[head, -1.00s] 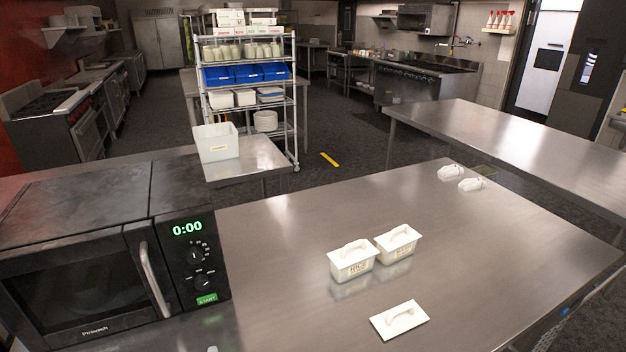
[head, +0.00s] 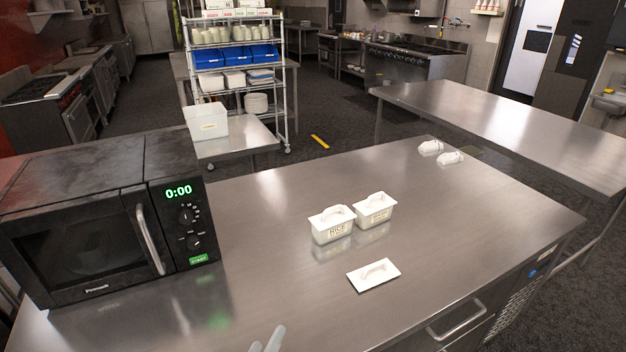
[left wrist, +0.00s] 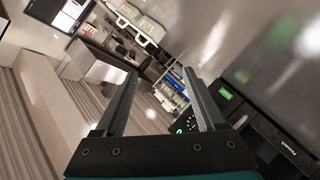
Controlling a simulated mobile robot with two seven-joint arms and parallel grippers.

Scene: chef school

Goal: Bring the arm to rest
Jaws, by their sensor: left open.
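My left gripper (head: 268,342) just enters the bottom edge of the head view, in front of the steel counter (head: 260,215). In the left wrist view its two dark fingers (left wrist: 158,95) are spread apart with nothing between them. The counter and the microwave (left wrist: 265,135) appear tilted in that view. Most of my left arm is hidden below the head view. My right gripper is in neither view.
A black microwave (head: 95,225) stands on the counter's left. Two small white items (head: 430,148) (head: 450,158) lie at the far edge. The counter's front right is clear.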

